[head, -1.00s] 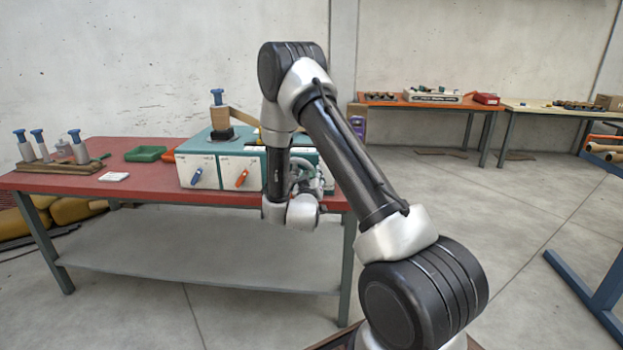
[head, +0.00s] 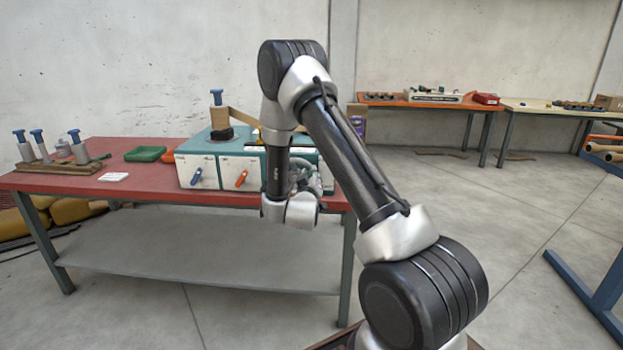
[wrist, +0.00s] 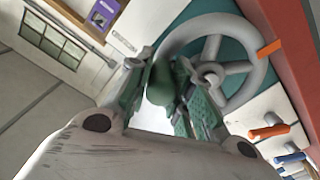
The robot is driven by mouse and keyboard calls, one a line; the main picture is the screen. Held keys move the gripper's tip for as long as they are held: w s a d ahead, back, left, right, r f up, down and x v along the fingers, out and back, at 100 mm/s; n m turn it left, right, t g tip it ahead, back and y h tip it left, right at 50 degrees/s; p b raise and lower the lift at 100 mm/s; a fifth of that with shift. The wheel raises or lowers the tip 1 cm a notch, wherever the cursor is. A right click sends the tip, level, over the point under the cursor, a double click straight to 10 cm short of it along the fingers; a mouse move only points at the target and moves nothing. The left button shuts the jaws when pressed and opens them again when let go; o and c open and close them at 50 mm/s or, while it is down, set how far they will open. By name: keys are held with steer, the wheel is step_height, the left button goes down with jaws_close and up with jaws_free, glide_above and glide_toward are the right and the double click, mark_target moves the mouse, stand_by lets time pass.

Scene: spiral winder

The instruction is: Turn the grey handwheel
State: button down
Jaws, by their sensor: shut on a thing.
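The grey handwheel (wrist: 211,73) shows its spoked rim, hub and an orange mark at the rim in the wrist view. It sits on the front of the teal and white winder (head: 213,166). My gripper (wrist: 168,92) is shut on the wheel's dark green handle (wrist: 160,78), at the rim side nearest my fingers. In the head view my gripper (head: 304,178) is at the winder's right front, where my arm and fingers hide most of the wheel.
A blue lever (head: 196,176) and an orange lever (head: 241,178) are on the winder's front, left of the wheel. The red table (head: 130,192) also bears a green tray (head: 146,154), a white pad (head: 113,177) and a rack of blue-topped pegs (head: 60,167).

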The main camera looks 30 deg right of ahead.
mark_target(299, 162)
steer(key=n, duration=0.1)
steer(key=a+r+n, duration=0.1)
steer(key=n, duration=0.1)
steer(key=shift+w+r, duration=0.25)
steer(key=shift+w, duration=0.05)
steer(key=n, duration=0.1)
steer(key=w+a+r+n, duration=0.1)
steer(key=n, duration=0.1)
steer(key=shift+a+r+n, duration=0.15)
steer(key=shift+n, duration=0.15)
steer(key=n, duration=0.1)
steer(key=w+a+n, duration=0.1)
steer(key=n, duration=0.1)
steer(key=shift+a+r, duration=0.25)
steer(key=shift+r, duration=0.05)
steer(key=shift+w+a+n, duration=0.2)
steer(key=shift+a+n, duration=0.1)
steer(key=shift+n, duration=0.35)
steer(key=shift+w+a+n, duration=0.15)
steer(key=shift+a+n, duration=0.1)
steer(key=shift+n, duration=0.4)
steer(key=c, duration=1.3)
jaws_free()
steer(key=shift+o, duration=0.2)
steer(key=shift+s, duration=0.1)
steer(key=v, duration=1.2)
